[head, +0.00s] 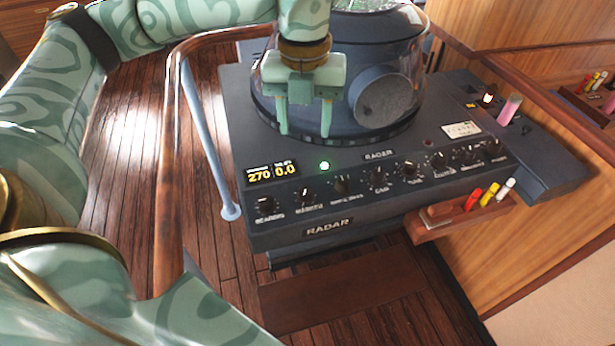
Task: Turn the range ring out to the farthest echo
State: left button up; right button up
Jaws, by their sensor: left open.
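The dark radar console (300,225) has a row of black knobs along its sloped front. The labels are small; the leftmost seems to read bearing, the second knob (305,194) seems to read marker, and the third knob (342,184) has a label I cannot read surely. A yellow readout (272,173) shows 270 and 0.0. The radar screen (365,5) is only partly seen at the top edge, so its echoes cannot be made out. My left gripper (305,134) is open and empty, fingers pointing down, in front of the round scope housing, above the readout and knobs. My right gripper is not in view.
A clear hood surrounds the scope housing (385,98). A wooden rail (168,170) curves along the console's left side. A small tray (470,222) with several coloured pens juts out at the right.

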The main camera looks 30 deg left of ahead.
pick_arm(q)
notch_tip(320, 180, down, 3)
jog(key=s, duration=0.1)
jog(key=b, duration=0.1)
send_over(306, 189)
jog(key=f, duration=0.4)
jog(key=shift+s+d, duration=0.15)
jog(key=shift+d, duration=0.05)
notch_tip(306, 189, down, 8)
jog(key=shift+a+f+b, duration=0.1)
jog(key=shift+a+b, duration=0.05)
jog(key=shift+b, duration=0.45)
jog(key=shift+a+f, duration=0.1)
jog(key=shift+f, duration=0.25)
jog(key=shift+c, duration=0.6)
jog(key=c, duration=0.9)
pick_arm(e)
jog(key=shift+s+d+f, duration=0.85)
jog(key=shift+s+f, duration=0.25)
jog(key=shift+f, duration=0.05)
